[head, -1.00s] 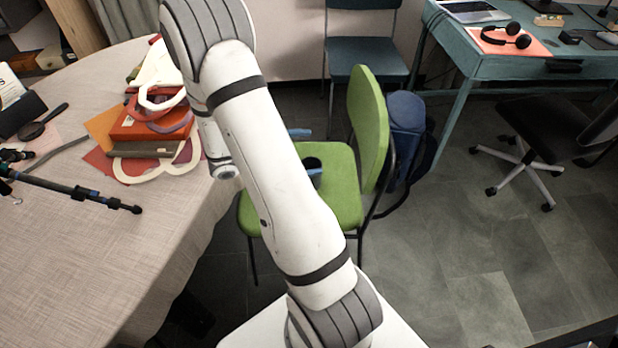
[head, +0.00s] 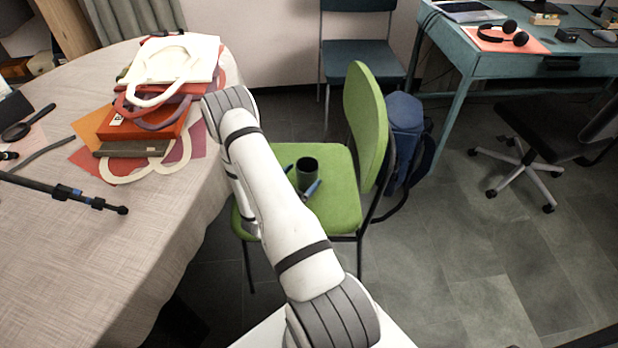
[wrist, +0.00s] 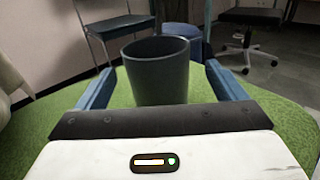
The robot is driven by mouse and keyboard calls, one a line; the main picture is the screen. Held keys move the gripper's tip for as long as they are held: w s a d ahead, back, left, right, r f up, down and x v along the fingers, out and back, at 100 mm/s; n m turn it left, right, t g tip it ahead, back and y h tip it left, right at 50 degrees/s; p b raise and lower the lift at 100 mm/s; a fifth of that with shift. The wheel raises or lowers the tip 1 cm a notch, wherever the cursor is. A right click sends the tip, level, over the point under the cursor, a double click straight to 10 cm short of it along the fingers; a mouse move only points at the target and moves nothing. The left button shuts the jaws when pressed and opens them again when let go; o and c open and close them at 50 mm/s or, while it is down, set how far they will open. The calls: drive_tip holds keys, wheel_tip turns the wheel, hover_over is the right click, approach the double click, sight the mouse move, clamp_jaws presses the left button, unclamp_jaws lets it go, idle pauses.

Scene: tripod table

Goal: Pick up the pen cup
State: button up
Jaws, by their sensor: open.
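The dark grey pen cup (head: 307,170) stands upright on the green seat of the chair (head: 340,205). In the wrist view the pen cup (wrist: 157,72) is straight ahead, its open rim facing up and its inside dark. My gripper (wrist: 160,70) is open, with one blue finger on each side of the cup and a gap visible on both sides. In the head view the blue fingertips of my gripper (head: 301,178) show low beside the cup, near the seat. The cup is not gripped. The gripper's body is hidden behind my arm in the head view.
The chair's green backrest (head: 367,125) rises right of the cup. A blue backpack (head: 404,125) is behind it. The cloth-covered table (head: 120,250) stands at left with a stack of books and letters (head: 150,120). A teal desk (head: 480,60) is at the back right.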

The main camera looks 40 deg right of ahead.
sight(314, 163)
drive_tip(key=x, duration=0.4)
drive_tip(key=shift+w+r, duration=0.1)
drive_tip(key=shift+r, duration=0.05)
drive_tip(key=shift+c, duration=0.4)
drive_tip(key=c, duration=1.1)
